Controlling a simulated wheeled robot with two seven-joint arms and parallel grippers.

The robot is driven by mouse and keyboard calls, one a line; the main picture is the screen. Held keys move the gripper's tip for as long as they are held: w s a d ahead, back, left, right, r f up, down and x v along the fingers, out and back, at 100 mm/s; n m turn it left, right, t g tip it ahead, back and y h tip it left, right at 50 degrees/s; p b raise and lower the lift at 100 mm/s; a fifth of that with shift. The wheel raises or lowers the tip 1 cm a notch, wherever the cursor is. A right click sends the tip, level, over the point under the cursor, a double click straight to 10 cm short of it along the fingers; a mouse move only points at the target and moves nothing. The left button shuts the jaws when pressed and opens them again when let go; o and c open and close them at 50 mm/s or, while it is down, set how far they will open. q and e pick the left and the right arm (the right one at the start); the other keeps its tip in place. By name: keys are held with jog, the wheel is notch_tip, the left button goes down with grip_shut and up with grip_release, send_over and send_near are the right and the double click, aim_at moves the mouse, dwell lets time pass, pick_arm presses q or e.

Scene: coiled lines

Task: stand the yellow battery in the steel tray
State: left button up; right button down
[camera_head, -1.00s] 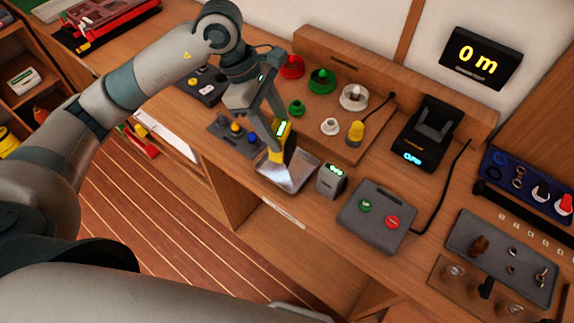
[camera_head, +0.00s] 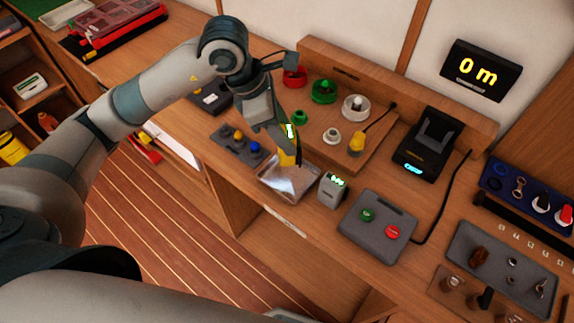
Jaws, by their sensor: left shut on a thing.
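My left gripper (camera_head: 281,137) is shut on the yellow battery (camera_head: 289,156), which has a small lit green display on its side. It holds the battery close to upright, over the back part of the steel tray (camera_head: 272,188). The tray is shallow and shiny, and its front part is bare. The gripper fingers hide part of the battery, and I cannot tell whether the battery's lower end touches the tray. My right gripper is not in view.
A grey battery-like block (camera_head: 332,188) with a green display stands just right of the tray. A button box (camera_head: 377,225) and a black charger (camera_head: 430,142) are further right. A board with coloured spools (camera_head: 352,107) is behind.

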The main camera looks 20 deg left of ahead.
aim_at(285, 158)
pick_arm(q)
notch_tip(285, 158, down, 4)
jog(key=shift+f+p, duration=0.15)
jog(key=shift+p, duration=0.65)
jog(key=shift+f, duration=0.3)
notch_tip(285, 158, down, 3)
jog(key=shift+f+p, duration=0.2)
jog(key=shift+p, duration=0.6)
jog(key=shift+f, duration=0.35)
jog(key=shift+f, duration=0.1)
